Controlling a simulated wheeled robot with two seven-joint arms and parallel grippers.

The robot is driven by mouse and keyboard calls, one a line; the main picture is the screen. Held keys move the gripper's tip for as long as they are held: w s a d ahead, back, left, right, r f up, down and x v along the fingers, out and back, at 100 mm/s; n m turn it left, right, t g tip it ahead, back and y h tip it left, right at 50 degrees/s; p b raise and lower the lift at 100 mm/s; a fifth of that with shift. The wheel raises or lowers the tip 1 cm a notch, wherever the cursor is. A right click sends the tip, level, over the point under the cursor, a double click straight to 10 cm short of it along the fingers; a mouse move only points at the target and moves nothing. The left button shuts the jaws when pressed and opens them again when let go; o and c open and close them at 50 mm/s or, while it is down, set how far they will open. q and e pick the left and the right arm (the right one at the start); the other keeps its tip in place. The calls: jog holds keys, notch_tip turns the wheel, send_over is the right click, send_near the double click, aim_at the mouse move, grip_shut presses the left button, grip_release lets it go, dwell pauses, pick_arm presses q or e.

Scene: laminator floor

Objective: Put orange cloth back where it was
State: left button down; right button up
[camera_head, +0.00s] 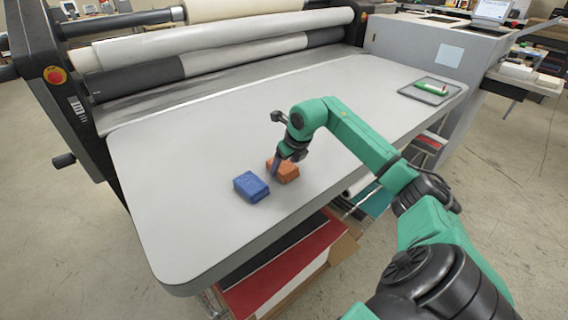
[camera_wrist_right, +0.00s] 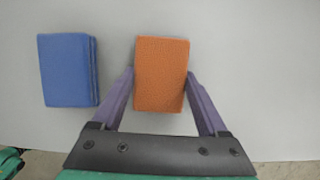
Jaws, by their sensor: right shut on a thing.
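The orange cloth (camera_head: 288,172) is a folded block on the grey laminator table (camera_head: 190,215), just right of the blue cloth (camera_head: 251,186). My right gripper (camera_head: 277,165) reaches down to it and is shut on it. In the right wrist view the orange cloth (camera_wrist_right: 161,74) sits between the two purple fingers of the right gripper (camera_wrist_right: 160,92). The blue cloth (camera_wrist_right: 68,70) lies to its left with a gap, outside the fingers. I cannot tell whether the orange cloth is raised off the table. My left gripper is not in view.
A dark tray (camera_head: 407,92) with a green and red item (camera_head: 431,88) lies at the table's far right. Laminator rollers (camera_head: 215,49) run along the back. The table is bare to the left and between the cloths and tray. Its front edge is near.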

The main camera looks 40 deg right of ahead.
jog(key=o, duration=1.1)
jog(key=shift+r, duration=0.2)
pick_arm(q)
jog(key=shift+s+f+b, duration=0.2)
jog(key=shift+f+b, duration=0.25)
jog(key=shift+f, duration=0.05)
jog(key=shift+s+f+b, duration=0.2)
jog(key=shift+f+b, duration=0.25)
pick_arm(e)
jog(key=v, duration=1.1)
jog(key=shift+s+r, duration=0.1)
jog(key=shift+r, duration=0.25)
